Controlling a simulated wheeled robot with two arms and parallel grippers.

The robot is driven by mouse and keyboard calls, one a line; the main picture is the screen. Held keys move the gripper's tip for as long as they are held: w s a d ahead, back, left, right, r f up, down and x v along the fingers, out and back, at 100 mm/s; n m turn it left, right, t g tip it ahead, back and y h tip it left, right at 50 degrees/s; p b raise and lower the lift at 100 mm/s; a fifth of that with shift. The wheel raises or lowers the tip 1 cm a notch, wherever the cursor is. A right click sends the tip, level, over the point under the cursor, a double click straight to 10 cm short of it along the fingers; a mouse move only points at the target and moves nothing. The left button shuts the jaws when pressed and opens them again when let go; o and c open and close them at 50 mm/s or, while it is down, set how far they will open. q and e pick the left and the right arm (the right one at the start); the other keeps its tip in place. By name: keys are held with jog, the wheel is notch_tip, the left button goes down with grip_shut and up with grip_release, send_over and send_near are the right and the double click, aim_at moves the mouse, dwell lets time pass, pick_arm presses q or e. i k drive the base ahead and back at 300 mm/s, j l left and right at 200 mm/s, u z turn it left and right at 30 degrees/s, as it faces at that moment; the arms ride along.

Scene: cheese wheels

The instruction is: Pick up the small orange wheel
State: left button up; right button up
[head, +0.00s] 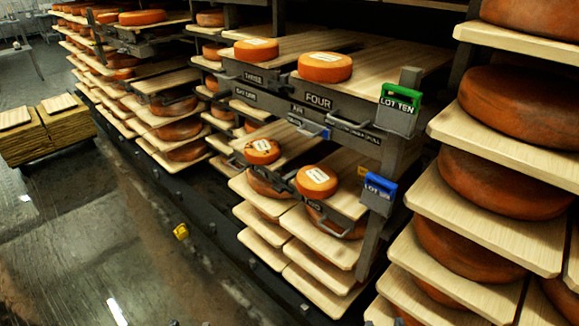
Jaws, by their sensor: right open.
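Several small orange wheels with white labels lie on the wooden shelves of the middle rack. Two are on the upper level: a left one (256,49) and a front one (325,67). Two are on the lower level: a left one (262,151) and a front one (317,182). They look close in size, so I cannot tell which one the task names. My right gripper (186,322) shows at most as small dark tips at the bottom edge, far below the wheels and apart from them. My left gripper is not in view.
The rack carries a green "LOT TEN" tag (398,103) and a blue tag (379,188). Large brown wheels fill the right rack (511,122). A yellow tag (181,231) is by the dark rail. Stacked boards (48,132) stand left; the grey floor (90,235) is clear.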

aim_at(261, 151)
jog(key=z, duration=4.75)
jog(key=u, duration=4.8)
jog(key=i+j+u, duration=0.2)
jog(key=i+j, duration=0.75)
jog(key=i, duration=0.15)
